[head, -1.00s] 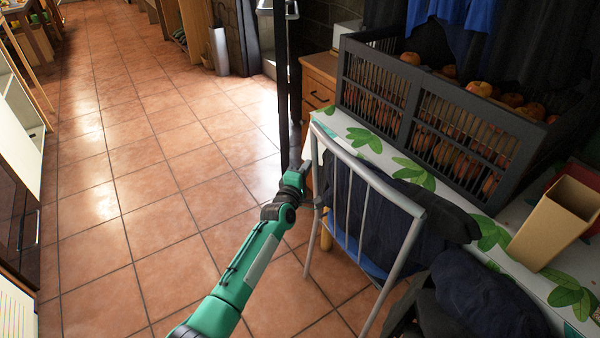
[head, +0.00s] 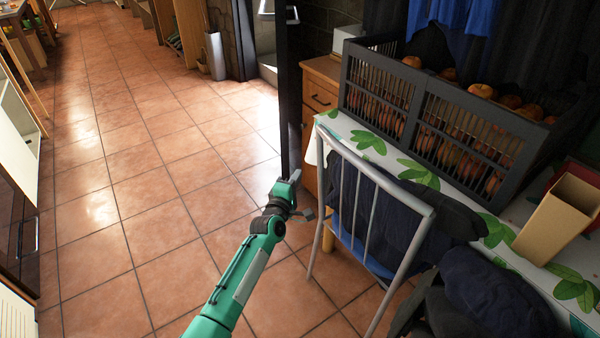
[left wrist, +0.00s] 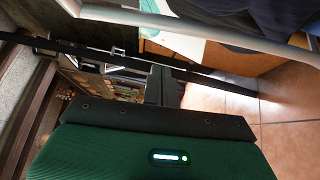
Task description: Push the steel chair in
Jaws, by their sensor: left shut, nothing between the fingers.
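The steel chair (head: 381,180) has a pale tubular frame with upright bars in its back and a blue seat (head: 362,252). It stands at the near side of a table with a leaf-patterned top (head: 345,133), its back towards the open floor. Dark cloth covers much of the seat side. My left gripper (head: 290,196) is shut and empty, just left of the chair's back frame; a small gap seems to show, but contact is hard to judge. In the left wrist view a pale chair tube (left wrist: 205,30) crosses the top. My right gripper is out of view.
A dark slatted crate (head: 430,117) of round orange fruit and an open cardboard box (head: 557,220) stand on the table. A dark upright post (head: 283,90) rises beyond my gripper. Dark clothing (head: 490,295) lies at the lower right. The tiled floor (head: 140,200) at left is clear.

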